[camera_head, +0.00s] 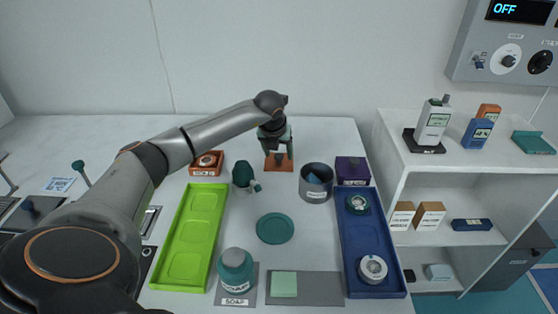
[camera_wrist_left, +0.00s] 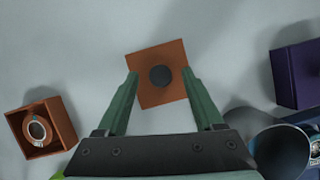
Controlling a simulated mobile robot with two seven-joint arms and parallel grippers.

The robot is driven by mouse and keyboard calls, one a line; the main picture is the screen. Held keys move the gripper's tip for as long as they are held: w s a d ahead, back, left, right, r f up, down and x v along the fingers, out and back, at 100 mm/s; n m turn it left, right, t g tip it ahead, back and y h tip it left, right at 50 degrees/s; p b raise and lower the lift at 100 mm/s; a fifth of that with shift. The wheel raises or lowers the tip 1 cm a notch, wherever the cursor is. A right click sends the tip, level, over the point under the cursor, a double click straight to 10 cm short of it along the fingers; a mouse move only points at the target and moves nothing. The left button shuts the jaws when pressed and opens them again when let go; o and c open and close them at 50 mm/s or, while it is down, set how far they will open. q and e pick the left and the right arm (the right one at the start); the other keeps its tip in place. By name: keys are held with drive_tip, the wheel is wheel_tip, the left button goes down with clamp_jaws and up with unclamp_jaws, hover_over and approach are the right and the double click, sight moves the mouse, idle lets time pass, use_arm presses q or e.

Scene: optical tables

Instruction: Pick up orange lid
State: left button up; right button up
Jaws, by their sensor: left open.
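The orange lid (camera_head: 285,166) lies flat near the back of the table; it is a square plate with a dark round knob in its middle. In the left wrist view the orange lid (camera_wrist_left: 147,90) is slightly turned, with its knob between my fingers. My left gripper (camera_head: 279,150) is open above the lid and points down; its green fingers also show in the left wrist view (camera_wrist_left: 160,78), one on each side of the lid. I cannot tell whether the fingers touch it. My right gripper is not in view.
An open orange box (camera_head: 206,158) stands left of the lid, a grey cylindrical container (camera_head: 316,185) to its right, and a purple box (camera_head: 352,165) beyond. A dark green object (camera_head: 243,174), a green tray (camera_head: 205,213) and a blue tray (camera_head: 381,233) are nearer.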

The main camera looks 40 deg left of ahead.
use_arm(q)
drive_tip(key=shift+w+f, duration=0.15)
drive_tip(key=shift+f, duration=0.2)
drive_tip(key=shift+c, duration=0.2)
clamp_jaws()
